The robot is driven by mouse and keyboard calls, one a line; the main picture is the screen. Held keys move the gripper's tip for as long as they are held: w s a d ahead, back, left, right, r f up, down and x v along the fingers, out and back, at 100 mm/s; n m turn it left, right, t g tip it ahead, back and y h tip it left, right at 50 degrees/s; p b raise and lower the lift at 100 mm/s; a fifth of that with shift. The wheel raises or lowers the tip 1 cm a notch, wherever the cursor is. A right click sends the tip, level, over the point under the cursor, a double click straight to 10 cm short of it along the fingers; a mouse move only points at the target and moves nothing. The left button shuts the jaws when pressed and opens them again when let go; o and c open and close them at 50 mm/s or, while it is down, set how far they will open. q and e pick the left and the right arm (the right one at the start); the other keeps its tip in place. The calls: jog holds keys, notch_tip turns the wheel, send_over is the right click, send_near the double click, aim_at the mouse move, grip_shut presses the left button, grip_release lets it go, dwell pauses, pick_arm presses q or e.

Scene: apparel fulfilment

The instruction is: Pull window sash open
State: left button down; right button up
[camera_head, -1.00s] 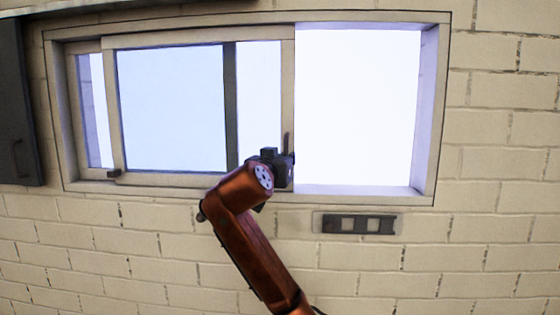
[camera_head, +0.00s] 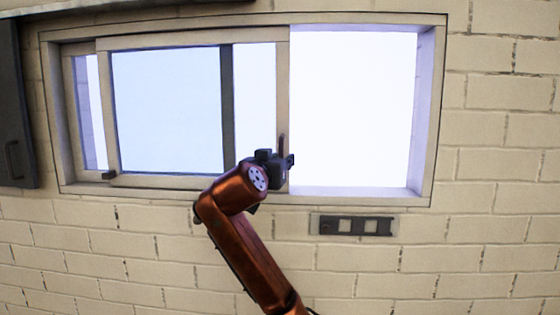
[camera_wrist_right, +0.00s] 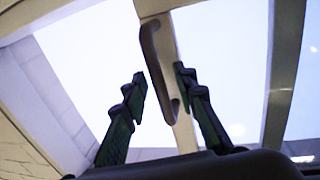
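The window sash (camera_head: 283,90) is a pale-framed glass panel. It stands slid to the left, with a wide bright opening on its right. A dark brown vertical handle (camera_head: 282,144) is on its right stile; it also shows in the right wrist view (camera_wrist_right: 153,45). My right gripper (camera_head: 287,159) is at the lower part of the handle. In the wrist view its two fingers (camera_wrist_right: 160,74) are apart, one on each side of the handle, with gaps visible. The head view hides the handle's lower end behind the gripper. My left gripper is in neither view.
The window frame (camera_head: 437,110) is set in a pale brick wall (camera_head: 490,220). A dark panel with a handle (camera_head: 20,110) stands at the far left. A small dark plate with pale squares (camera_head: 330,225) is on the wall below the opening.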

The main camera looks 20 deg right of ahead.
jog(key=v, duration=1.2)
